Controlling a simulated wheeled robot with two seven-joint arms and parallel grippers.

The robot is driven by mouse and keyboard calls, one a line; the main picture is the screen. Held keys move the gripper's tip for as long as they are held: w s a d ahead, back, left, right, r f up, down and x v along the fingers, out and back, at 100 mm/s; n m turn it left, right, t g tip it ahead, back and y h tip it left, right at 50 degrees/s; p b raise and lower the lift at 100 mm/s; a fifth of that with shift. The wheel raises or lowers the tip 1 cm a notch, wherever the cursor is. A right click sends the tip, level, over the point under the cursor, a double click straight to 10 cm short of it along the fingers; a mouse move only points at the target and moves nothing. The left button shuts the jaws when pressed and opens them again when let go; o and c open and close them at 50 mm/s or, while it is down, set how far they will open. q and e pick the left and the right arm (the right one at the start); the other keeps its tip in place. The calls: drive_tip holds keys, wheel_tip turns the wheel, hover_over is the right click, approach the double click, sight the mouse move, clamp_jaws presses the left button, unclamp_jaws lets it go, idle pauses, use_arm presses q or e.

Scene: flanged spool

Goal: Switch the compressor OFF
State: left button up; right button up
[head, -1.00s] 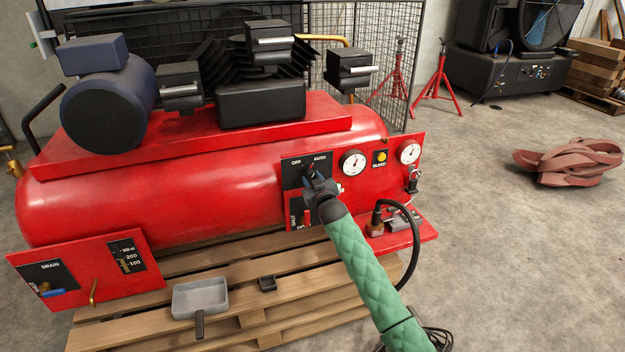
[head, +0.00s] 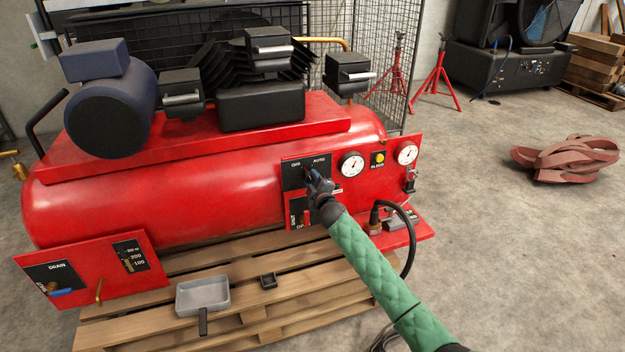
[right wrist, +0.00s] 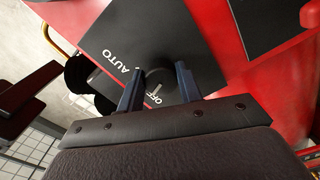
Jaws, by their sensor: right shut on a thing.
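The red compressor (head: 230,190) lies across the left and middle of the head view. Its black switch panel (head: 292,172) carries the OFF and AUTO labels. My right gripper (head: 311,176) is at this panel and is shut on the dark switch knob. In the right wrist view the knob (right wrist: 159,78) sits between the two fingers (right wrist: 158,88), beside the OFF and AUTO lettering. The knob's pointer direction is hard to make out. My left gripper is not in view.
A drain panel (head: 92,278) is at lower left. A grey tray (head: 203,294) rests on the wooden pallet (head: 270,325). Red straps (head: 565,160) lie on open floor at right.

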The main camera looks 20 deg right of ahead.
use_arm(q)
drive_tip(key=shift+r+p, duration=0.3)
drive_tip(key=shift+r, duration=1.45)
use_arm(e)
drive_tip(key=shift+n, duration=1.5)
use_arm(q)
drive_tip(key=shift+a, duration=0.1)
use_arm(e)
drive_tip(key=o, duration=1)
drive_tip(key=shift+s, duration=0.1)
